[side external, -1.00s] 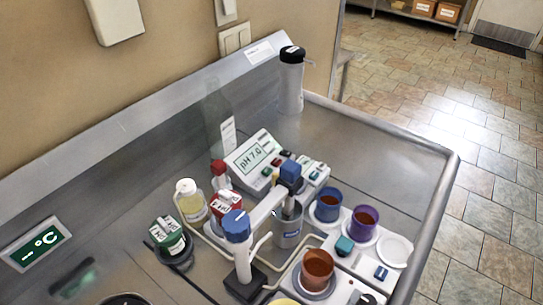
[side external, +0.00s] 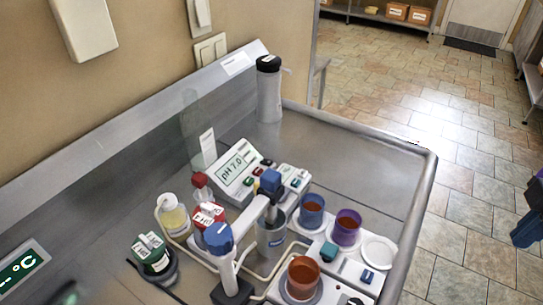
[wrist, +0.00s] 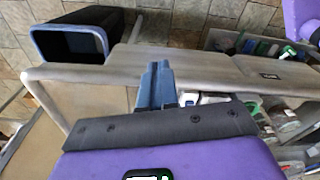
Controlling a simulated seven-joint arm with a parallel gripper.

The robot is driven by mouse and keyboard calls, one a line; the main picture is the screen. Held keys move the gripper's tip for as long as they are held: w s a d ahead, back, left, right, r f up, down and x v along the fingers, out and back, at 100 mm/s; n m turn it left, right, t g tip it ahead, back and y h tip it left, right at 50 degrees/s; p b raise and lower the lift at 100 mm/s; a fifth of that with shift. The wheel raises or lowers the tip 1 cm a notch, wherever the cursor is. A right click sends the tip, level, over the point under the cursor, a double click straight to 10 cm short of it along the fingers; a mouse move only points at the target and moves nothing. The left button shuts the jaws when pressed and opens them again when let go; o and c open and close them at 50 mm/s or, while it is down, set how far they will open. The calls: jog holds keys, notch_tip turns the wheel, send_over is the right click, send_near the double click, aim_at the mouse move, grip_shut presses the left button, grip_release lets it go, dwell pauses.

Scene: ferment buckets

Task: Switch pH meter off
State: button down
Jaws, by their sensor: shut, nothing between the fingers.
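The pH meter (side external: 237,168) is a white box with a sloped display in the middle of the steel bench, against the back side of the cluster. Its display reads "pH 7.0". Small red, green and dark buttons (side external: 260,172) sit beside the display; their exact switch positions are too small to tell. My gripper (side external: 523,238) is at the far right edge of the side view, partly cut off, over the floor and well apart from the meter. In the wrist view my gripper (wrist: 155,85) shows blue fingers shut together, with nothing between them.
An electrode stand with a blue cap (side external: 219,238) and its arm stand in front of the meter. Blue (side external: 312,211), purple (side external: 347,228) and orange (side external: 303,278) cups stand at its right. Bottles crowd its left. The bench's right rear is bare. A dark bin (wrist: 70,42) shows in the wrist view.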

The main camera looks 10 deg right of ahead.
jog(key=w+a+r+m+t+y, duration=0.1)
jog(key=w+a+t+y, duration=0.1)
jog(key=w+a, duration=1.2)
jog(key=w+a+m+t+y, duration=0.2)
jog(key=w+a, duration=1.2)
jog(key=w, duration=0.6)
jog(key=shift+r+t, duration=0.35)
jog(key=shift+t, duration=0.05)
send_over(265, 161)
jog(key=s+d, duration=0.2)
notch_tip(265, 161, down, 8)
notch_tip(265, 161, down, 2)
jog(key=shift+a+f, duration=0.1)
jog(key=shift+f, duration=0.9)
